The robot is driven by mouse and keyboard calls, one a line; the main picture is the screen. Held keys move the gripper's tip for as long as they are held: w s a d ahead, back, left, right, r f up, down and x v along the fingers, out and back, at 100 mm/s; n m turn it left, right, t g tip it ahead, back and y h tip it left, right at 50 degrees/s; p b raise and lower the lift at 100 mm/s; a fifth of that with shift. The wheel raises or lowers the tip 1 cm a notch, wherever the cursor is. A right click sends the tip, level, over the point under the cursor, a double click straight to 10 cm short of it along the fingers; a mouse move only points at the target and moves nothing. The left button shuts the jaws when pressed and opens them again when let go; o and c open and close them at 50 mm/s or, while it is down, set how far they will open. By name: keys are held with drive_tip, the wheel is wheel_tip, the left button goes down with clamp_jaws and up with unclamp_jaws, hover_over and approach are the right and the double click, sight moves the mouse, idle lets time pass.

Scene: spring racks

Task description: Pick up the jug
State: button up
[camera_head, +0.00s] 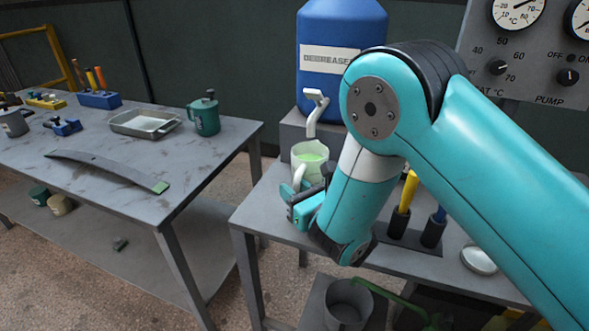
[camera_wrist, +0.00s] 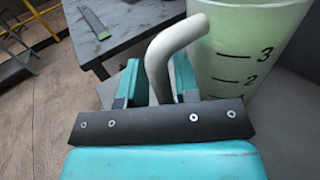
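The jug (camera_head: 309,157) is pale and translucent, with green liquid inside and a curved white handle (camera_head: 299,178). It stands upright below the white tap on the right bench. In the wrist view the jug (camera_wrist: 240,45) is at the upper right, with black level marks 2 and 3. Its handle (camera_wrist: 160,65) runs down between the fingers of my gripper (camera_wrist: 160,85). The fingers are drawn in close on both sides of the handle and appear shut on it. In the head view my gripper (camera_head: 302,200) is at the handle, partly hidden by my arm.
A blue degreaser drum (camera_head: 335,40) with a white tap (camera_head: 316,108) is behind the jug. Yellow and blue handled tools stand in a holder (camera_head: 411,232) to the right. A left bench (camera_head: 110,170) holds a tray (camera_head: 145,124) and a dark green can (camera_head: 204,116). A bucket (camera_head: 348,303) is below.

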drive_tip(key=shift+w+a, duration=0.1)
drive_tip(key=shift+w, duration=0.5)
drive_tip(key=shift+s+a, duration=0.1)
drive_tip(key=shift+a, duration=0.05)
clamp_jaws()
drive_tip(key=shift+r, duration=0.1)
